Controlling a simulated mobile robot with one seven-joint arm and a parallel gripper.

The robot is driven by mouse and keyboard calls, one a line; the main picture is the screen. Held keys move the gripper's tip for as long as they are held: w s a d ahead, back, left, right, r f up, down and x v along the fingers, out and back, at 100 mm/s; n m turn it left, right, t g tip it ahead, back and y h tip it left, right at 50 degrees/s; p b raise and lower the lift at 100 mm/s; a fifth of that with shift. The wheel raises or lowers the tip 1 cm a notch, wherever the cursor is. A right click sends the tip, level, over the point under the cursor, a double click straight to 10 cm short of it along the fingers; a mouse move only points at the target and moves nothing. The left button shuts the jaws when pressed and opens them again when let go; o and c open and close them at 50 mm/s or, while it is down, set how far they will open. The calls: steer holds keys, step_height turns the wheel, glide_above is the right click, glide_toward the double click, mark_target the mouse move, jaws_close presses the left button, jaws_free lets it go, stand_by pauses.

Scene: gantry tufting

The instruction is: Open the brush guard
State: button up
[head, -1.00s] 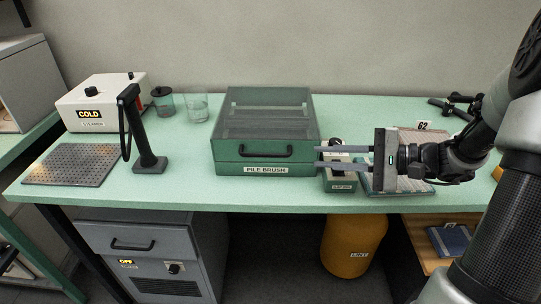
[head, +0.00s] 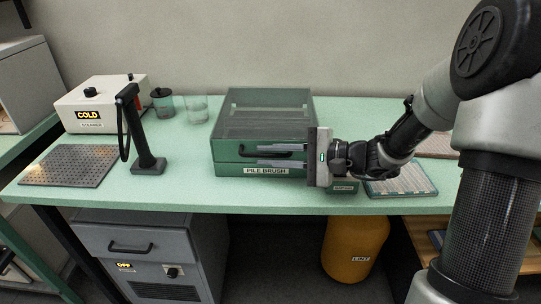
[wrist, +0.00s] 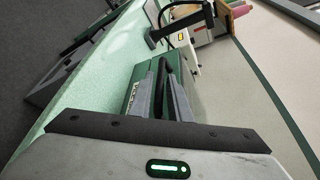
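The brush guard (head: 265,112) is a dark, see-through lid closed on the green box labelled PILE BRUSH (head: 228,168). A black bar handle (head: 250,152) is on its front face. My gripper (head: 262,155) is in front of the box's right half, pointing left, with its two fingers apart, one above the other, near the handle's right part. In the wrist view the black handle (wrist: 162,75) shows between the two fingers (wrist: 164,98). I cannot tell whether either finger touches it.
A black upright stand tool (head: 143,130) and a perforated plate (head: 68,165) are on the left of the bench. The COLD steamer (head: 100,105) and glass jars (head: 194,108) stand behind. A small labelled control box (head: 344,186) is mostly hidden behind my gripper.

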jaws_close()
steer(key=shift+r, duration=0.1)
